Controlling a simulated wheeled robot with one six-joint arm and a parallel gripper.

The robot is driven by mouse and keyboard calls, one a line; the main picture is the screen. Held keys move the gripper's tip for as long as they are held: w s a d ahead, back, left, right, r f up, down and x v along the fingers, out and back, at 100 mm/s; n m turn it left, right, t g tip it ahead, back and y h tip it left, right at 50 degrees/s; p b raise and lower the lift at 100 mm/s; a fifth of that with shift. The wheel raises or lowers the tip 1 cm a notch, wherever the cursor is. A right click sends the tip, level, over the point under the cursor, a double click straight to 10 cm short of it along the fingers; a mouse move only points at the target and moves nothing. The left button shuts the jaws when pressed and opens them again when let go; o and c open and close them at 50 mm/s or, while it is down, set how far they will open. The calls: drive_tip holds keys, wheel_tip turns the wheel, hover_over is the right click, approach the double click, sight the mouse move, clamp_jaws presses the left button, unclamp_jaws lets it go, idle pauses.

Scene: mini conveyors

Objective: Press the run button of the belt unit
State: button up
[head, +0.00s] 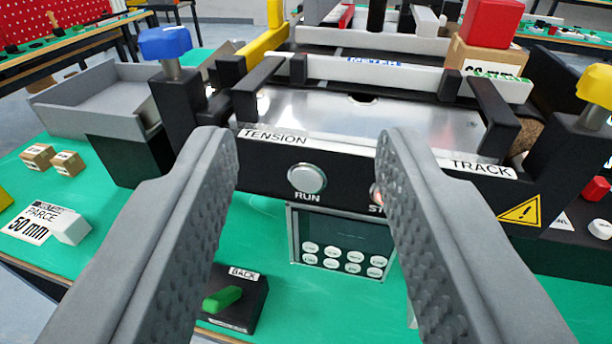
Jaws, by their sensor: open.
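The belt unit (270,176) stands ahead with a dark front panel. Its run button (307,178) is a round whitish-silver button above the label RUN. My gripper (306,145) is open and empty, with one grey ribbed finger on each side of the run button in the picture. How far the fingertips are from the panel is hard to tell. The right finger partly hides the stop button (376,194) and its label.
A keypad box (340,243) sits below the panel, and a box with a green lever labelled BACK (240,303) stands at lower front. A blue knob (165,42) rises at left, a yellow knob (596,84) at right. Small boxes (68,163) lie on the green table at left.

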clamp_jaws()
idle(1.6)
